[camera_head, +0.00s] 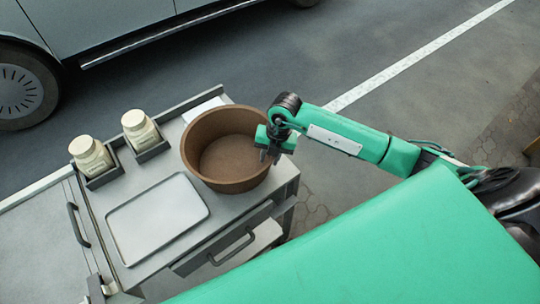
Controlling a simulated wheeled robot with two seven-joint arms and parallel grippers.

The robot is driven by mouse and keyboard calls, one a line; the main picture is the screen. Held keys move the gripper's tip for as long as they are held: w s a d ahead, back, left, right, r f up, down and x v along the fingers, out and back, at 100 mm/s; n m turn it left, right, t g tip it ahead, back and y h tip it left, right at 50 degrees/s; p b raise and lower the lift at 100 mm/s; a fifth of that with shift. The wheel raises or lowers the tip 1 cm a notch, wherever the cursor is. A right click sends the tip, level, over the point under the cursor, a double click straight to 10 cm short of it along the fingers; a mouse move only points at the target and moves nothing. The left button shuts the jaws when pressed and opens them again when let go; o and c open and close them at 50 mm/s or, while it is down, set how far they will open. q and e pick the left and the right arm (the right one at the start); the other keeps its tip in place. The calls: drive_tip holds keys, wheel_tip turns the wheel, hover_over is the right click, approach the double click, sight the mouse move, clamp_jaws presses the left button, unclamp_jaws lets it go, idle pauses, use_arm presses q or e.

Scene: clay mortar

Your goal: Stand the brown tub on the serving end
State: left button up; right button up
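The brown tub (210,128), wide, round and empty, is upright at the right end of the grey cart top (105,198). It looks level; its underside is hidden, so I cannot tell whether it touches the surface. My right gripper (270,157) is at the tub's right rim, pointing down, with its dark fingertips close to the wall. Whether the fingers are closed on the wall is not clear. My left gripper is not in view. No marking shows me which end is the serving end.
A light tray (157,218) lies left of the tub. Two cream jars (90,155) (140,130) stand in dark holders behind it. A pale flat piece (203,109) shows behind the tub. A drawer with a handle (232,246) is on the cart's front. A parked car (110,30) stands beyond.

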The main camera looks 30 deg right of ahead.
drive_tip(key=shift+r, duration=0.25)
drive_tip(key=b+v, duration=0.2)
drive_tip(key=v, duration=0.9)
drive_tip(key=shift+r, duration=0.4)
